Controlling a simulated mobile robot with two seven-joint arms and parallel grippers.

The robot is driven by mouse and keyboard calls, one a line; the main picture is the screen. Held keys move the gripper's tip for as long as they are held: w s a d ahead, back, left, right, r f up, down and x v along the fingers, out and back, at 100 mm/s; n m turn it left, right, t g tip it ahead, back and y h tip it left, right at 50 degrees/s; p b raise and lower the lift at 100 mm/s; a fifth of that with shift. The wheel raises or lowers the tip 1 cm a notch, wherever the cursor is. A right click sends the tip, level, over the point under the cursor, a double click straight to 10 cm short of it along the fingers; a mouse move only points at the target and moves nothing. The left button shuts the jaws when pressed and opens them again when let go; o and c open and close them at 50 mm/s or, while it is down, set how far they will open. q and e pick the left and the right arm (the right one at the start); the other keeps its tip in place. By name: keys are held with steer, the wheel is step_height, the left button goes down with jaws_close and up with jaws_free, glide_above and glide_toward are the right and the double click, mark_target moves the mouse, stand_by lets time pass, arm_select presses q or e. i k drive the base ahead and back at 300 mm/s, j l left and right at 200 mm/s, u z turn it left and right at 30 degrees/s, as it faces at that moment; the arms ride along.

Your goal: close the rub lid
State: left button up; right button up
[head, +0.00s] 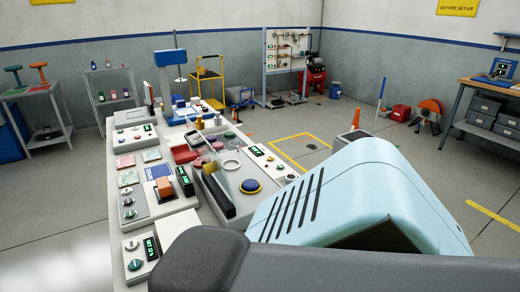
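A long white bench (190,219) carries several small test units. Near its middle right is a grey-white unit with a slanted black panel (216,194). A thin, see-through plate seems to stand tilted beside this panel; it may be the rub lid, but I cannot tell for sure. A blue round button (250,186) with a yellow rim sits right of it. Neither of my grippers shows. A large light-blue slotted casing and a dark grey link, seemingly mine, fill the lower right and hide the bench's near right part.
Small units with green displays, such as one (152,246) at the near left, crowd the bench. An orange cone (356,118) stands on the floor beyond. A yellow cart (208,75) and a shelf (110,88) stand at the back.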

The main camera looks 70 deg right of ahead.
mark_target(213, 165)
steer(key=z, duration=1.55)
